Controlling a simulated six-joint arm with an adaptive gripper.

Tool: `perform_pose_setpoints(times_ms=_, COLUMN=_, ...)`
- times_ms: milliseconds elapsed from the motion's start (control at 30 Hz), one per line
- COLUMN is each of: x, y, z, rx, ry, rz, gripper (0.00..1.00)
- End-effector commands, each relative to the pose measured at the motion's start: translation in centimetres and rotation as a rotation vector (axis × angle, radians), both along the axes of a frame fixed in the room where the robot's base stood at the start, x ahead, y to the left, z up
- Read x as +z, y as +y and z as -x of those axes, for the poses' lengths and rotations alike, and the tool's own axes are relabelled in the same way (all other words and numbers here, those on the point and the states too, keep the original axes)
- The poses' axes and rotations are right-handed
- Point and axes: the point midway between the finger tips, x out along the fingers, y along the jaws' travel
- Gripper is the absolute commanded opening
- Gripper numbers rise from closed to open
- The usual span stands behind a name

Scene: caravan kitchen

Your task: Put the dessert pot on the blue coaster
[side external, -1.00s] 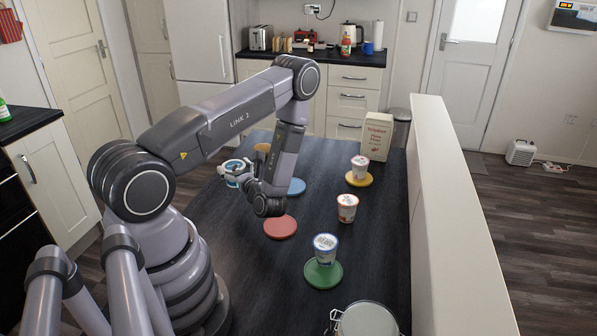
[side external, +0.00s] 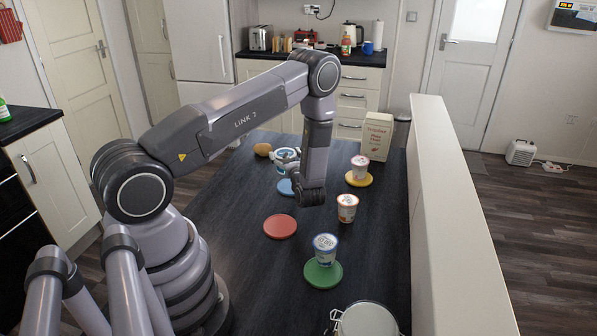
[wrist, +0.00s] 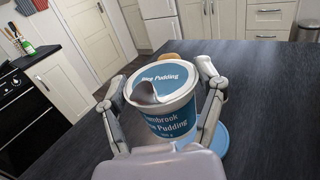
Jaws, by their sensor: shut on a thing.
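My gripper (wrist: 160,88) is shut on the dessert pot (wrist: 168,115), a white tub with a blue lid and blue label reading "Pudding". The lid's foil is peeled up at one edge. The pot also shows in the side view (side external: 287,154), partly hidden by my wrist. The blue coaster (side external: 284,188) lies on the table below, its right part hidden by my arm. In the wrist view the blue coaster (wrist: 219,141) shows at the right of the pot, behind a finger. The pot appears held above the table; its exact height over the coaster is unclear.
A red coaster (side external: 280,227) is empty. An orange-labelled pot (side external: 347,208) stands on the bare table. A carton (side external: 377,137) and a jar (side external: 367,320) stand near the right edge.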

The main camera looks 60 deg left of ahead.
Motion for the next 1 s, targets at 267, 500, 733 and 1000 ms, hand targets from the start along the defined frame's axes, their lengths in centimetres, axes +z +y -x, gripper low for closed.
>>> perform_pose_setpoints(times_ms=267, x=-3.5, y=1.6, z=-2.3, rx=0.001, ry=0.0, rz=-0.001, gripper=0.51)
perform_pose_setpoints(times_ms=500, x=-6.4, y=2.0, z=-2.8, rx=0.001, ry=0.002, rz=0.0, gripper=0.51)
perform_pose_setpoints(times_ms=733, x=-7.3, y=2.0, z=-2.9, rx=0.001, ry=0.0, rz=-0.001, gripper=0.51)
perform_pose_setpoints(times_ms=1000, x=-7.6, y=1.9, z=-2.8, rx=0.001, ry=0.001, rz=0.001, gripper=0.71)
